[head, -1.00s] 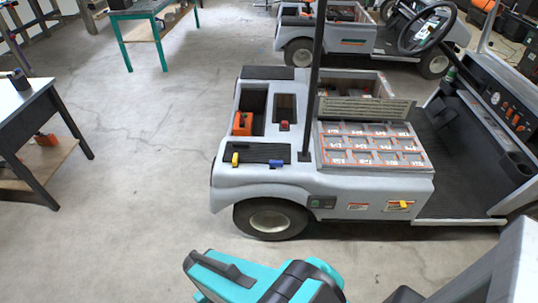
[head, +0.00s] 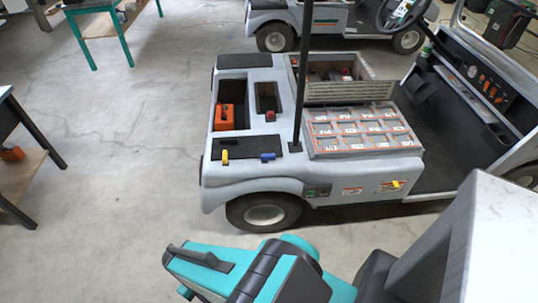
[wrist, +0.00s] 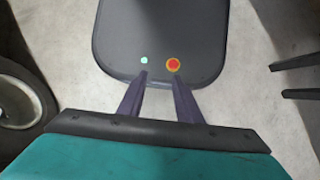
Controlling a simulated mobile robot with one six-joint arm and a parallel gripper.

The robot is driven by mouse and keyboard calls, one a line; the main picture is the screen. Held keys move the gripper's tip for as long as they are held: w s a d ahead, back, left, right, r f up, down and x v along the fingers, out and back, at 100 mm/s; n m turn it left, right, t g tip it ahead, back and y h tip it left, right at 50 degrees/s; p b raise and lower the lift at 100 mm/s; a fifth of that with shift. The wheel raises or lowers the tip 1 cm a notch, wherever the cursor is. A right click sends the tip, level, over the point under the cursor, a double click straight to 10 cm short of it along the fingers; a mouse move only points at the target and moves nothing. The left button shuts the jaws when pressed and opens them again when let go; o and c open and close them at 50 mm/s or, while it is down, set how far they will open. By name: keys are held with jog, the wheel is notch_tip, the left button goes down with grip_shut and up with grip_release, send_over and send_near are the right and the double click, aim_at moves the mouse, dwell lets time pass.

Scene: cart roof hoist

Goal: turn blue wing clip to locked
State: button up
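The blue wing clip (head: 268,156) sits on the black panel (head: 245,147) at the rear corner of the grey cart. It looks turned sideways, lying along the panel edge; its marking is too small to read. A yellow clip (head: 224,157) stands to its left and points more toward the camera. My gripper (wrist: 159,76) shows in the wrist view with its two dark fingers apart and nothing between them. It is over a dark rounded surface, away from the clip. The gripper's fingers do not show in the head view, where only my teal arm fills the bottom.
A black post (head: 304,75) rises just right of the blue clip. An orange box (head: 224,116) and a red knob (head: 270,116) sit in recesses behind it. A yellow handle (head: 392,184) is on the cart side.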

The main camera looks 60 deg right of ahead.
jog(key=w+d+r+m+t+y+p, duration=0.15)
jog(key=w+d+r+m, duration=0.25)
jog(key=w+d+m, duration=0.7)
jog(key=w+d+r+m+t+y, duration=0.25)
jog(key=w+d+r+m, duration=0.35)
jog(key=d, duration=0.8)
jog(key=d+r+m+t, duration=0.1)
jog(key=d+r+m, duration=0.2)
jog(key=d, duration=0.5)
jog(key=s+d+r+m+t, duration=0.1)
jog(key=d+r+m, duration=0.1)
jog(key=d, duration=0.7)
jog(key=s+d+r+m+t+p, duration=0.1)
jog(key=d+r+m+t, duration=0.1)
jog(key=d, duration=0.7)
jog(key=shift+s+d+r+m+h, duration=0.1)
jog(key=shift+r+m+h, duration=0.05)
jog(key=shift+r+m, duration=0.3)
jog(key=shift+d+r+m+h, duration=0.1)
jog(key=shift+r+m+h, duration=0.05)
jog(key=shift+r+m, duration=0.25)
jog(key=s+d+r+m, duration=0.1)
jog(key=d, duration=0.2)
jog(key=s+d+r+m+t, duration=0.1)
jog(key=s+d+r, duration=0.1)
jog(key=d, duration=0.1)
jog(key=s+d+r+m, duration=0.1)
jog(key=s+d+r, duration=0.1)
jog(key=d, duration=0.1)
jog(key=shift+t+h, duration=0.3)
